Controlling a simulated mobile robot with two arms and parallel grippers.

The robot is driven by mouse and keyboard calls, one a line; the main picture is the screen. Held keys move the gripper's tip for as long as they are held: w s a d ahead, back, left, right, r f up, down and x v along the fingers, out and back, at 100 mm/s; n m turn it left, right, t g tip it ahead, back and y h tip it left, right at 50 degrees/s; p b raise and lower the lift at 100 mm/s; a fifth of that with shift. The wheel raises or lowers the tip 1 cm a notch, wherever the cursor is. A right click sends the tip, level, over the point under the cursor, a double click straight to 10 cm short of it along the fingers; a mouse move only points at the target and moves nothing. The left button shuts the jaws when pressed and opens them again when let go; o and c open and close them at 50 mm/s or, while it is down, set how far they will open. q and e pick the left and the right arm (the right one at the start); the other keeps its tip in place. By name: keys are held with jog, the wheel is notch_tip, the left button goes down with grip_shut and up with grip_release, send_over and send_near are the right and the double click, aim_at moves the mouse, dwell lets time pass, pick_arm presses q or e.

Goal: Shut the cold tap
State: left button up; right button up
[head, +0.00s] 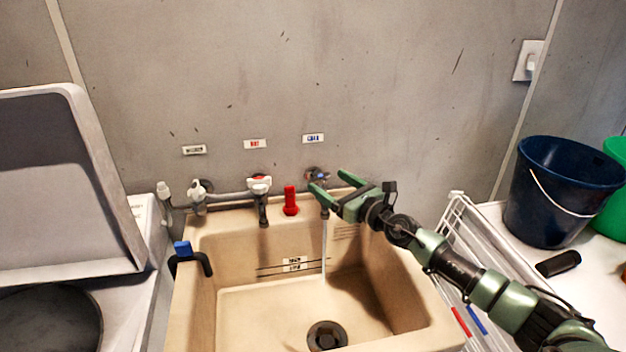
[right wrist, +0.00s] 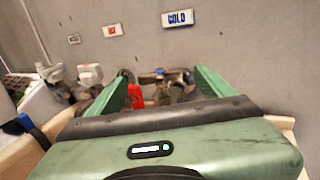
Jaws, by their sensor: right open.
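The cold tap (head: 318,175) is on the back wall under the COLD label (head: 313,138), above the right part of the tan sink (head: 205,262). A thin stream of water (head: 324,250) falls from it into the sink. My right gripper (head: 328,182) is open, its two green fingers pointing at the tap. In the right wrist view the cold tap (right wrist: 168,80) shows between the open fingers (right wrist: 162,75), and the COLD label (right wrist: 177,18) is above. I cannot tell whether a finger touches the tap. My left gripper is out of view.
A white rack (head: 456,225) and a blue bucket (head: 550,200) are at right.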

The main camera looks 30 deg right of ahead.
aim_at(319, 175)
jog(key=b+x, duration=0.1)
jog(key=x, duration=0.5)
jog(key=shift+w+a, duration=0.1)
jog(key=shift+w+a+b, duration=0.1)
jog(key=shift+w+b, duration=0.25)
jog(key=shift+w, duration=0.25)
